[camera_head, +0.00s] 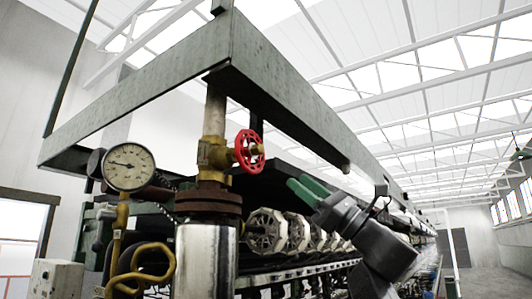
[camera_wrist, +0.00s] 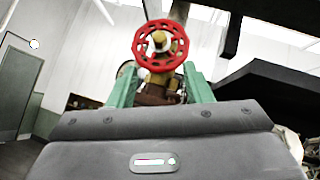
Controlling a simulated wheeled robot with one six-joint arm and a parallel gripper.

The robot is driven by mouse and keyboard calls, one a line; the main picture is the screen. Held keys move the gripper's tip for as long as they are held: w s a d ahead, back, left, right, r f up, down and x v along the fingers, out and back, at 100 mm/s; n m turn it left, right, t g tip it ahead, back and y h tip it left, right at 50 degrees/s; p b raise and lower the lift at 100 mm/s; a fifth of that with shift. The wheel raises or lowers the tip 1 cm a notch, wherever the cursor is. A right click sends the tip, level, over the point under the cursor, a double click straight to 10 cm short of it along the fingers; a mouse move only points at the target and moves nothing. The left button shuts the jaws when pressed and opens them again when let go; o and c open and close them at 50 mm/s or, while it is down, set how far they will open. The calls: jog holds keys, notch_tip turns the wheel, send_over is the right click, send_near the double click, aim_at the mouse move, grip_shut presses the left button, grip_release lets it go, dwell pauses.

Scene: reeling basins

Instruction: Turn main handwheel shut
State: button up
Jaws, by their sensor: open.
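The main handwheel (camera_head: 249,152) is a red spoked wheel on a brass valve (camera_head: 212,154), which sits on a brown flanged pipe in the head view. In the wrist view the handwheel (camera_wrist: 160,67) faces me, above and beyond the fingers, with its round holes and brass hub visible. My gripper (camera_head: 303,190) is right of and a little below the wheel in the head view, apart from it. In the wrist view my gripper (camera_wrist: 162,82) shows two green fingers spread apart with nothing held between them. Whether the valve is open or shut cannot be told.
A round pressure gauge (camera_head: 129,167) stands left of the valve. A row of reels (camera_head: 267,231) lies below the gripper. A shiny metal cylinder (camera_head: 205,262) stands under the flange.

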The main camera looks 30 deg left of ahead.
aim_at(263, 153)
jog(key=p+x, duration=0.5)
jog(key=x, duration=0.7)
jog(key=shift+p, duration=0.35)
jog(key=c, duration=0.9)
